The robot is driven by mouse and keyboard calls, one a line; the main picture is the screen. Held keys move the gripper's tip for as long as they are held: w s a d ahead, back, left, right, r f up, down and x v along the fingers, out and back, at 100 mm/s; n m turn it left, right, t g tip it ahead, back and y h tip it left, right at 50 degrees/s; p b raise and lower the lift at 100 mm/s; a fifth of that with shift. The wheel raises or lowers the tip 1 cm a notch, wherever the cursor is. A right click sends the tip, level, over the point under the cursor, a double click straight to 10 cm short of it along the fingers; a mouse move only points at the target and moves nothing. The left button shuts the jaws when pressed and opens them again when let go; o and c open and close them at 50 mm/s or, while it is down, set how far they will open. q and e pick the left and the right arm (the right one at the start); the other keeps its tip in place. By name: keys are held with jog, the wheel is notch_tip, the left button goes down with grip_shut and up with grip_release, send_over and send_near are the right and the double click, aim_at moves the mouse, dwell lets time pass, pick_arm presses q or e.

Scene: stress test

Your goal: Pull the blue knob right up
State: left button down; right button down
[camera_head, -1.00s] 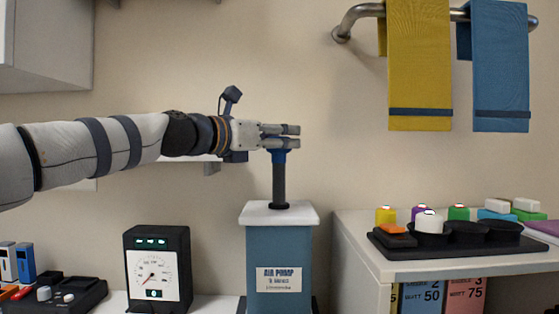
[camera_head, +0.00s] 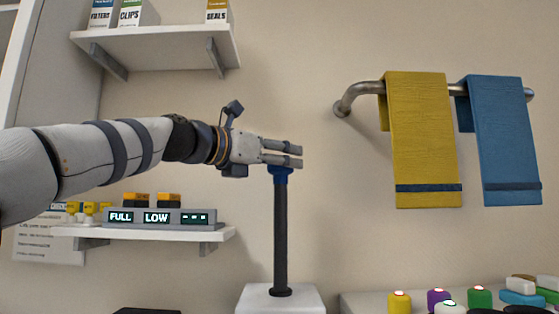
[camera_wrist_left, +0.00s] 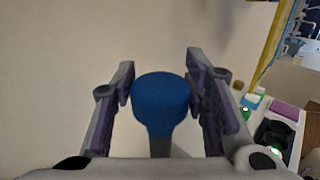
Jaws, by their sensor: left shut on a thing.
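The blue knob (camera_head: 281,174) sits on top of a long dark rod (camera_head: 281,240) that stands upright out of the white top (camera_head: 281,300) of the air pump. My left gripper (camera_head: 298,156) comes in level from the left and is shut on the knob. In the left wrist view the round knob (camera_wrist_left: 161,98) lies between the two fingers of the gripper (camera_wrist_left: 164,92). A long stretch of rod shows between the knob and the pump top. The pump's body is below the head view. My right gripper is not in view.
A display panel (camera_head: 162,217) reading FULL, LOW and dashes stands on a low shelf (camera_head: 140,234) at left. A higher shelf (camera_head: 160,45) holds boxes. Yellow (camera_head: 422,140) and blue (camera_head: 502,140) towels hang at right. The wall behind the rod is clear.

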pick_arm(q)
jog(key=c, duration=1.2)
grip_release()
jog(key=shift+s+r, duration=0.1)
jog(key=shift+r, duration=0.35)
jog(key=shift+o, duration=1.4)
jog(key=shift+f, duration=0.15)
jog(key=v, duration=1.2)
